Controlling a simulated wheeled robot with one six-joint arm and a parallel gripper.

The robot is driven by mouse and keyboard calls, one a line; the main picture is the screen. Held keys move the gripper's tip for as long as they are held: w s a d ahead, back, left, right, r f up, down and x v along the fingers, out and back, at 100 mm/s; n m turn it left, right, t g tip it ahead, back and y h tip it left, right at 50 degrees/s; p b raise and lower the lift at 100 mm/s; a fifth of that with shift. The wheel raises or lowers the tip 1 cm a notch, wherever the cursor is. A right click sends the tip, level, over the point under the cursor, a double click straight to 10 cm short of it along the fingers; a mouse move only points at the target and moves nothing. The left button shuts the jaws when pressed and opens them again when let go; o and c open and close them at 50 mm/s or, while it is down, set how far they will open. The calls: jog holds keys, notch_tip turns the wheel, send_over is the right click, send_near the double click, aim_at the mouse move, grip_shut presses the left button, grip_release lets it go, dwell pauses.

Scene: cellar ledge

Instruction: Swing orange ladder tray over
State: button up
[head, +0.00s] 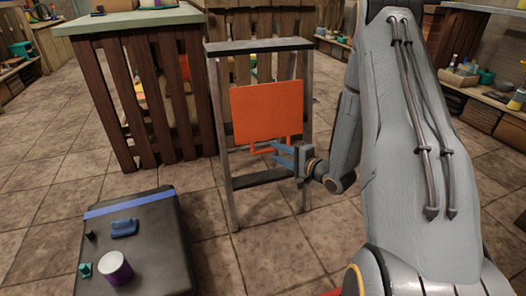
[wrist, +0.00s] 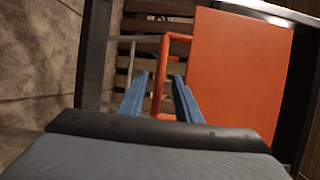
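The orange tray (head: 265,112) stands as an upright flat panel inside the grey ladder frame (head: 221,150). It fills the right of the wrist view (wrist: 238,65). An orange bar handle (wrist: 161,82) sticks out along the tray's edge, at the panel's lower edge in the head view (head: 264,151). My gripper (head: 279,155) is at this handle, below the panel. In the wrist view its two blue fingers (wrist: 161,76) are apart, with part of the handle showing between them. A gap shows beside the bar; I cannot tell whether either finger touches it.
A dark box (head: 150,255) with a purple-and-white cup (head: 115,268) and small blue and green items stands at the front left. A slatted wooden counter (head: 135,90) stands behind the ladder on the left. Tiled floor between box and ladder is clear.

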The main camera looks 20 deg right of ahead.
aim_at(269, 149)
jog(key=b+x, duration=0.3)
jog(key=x, duration=0.5)
jog(key=shift+b, duration=0.35)
jog(key=shift+s, duration=0.1)
jog(key=shift+c, duration=0.3)
grip_shut()
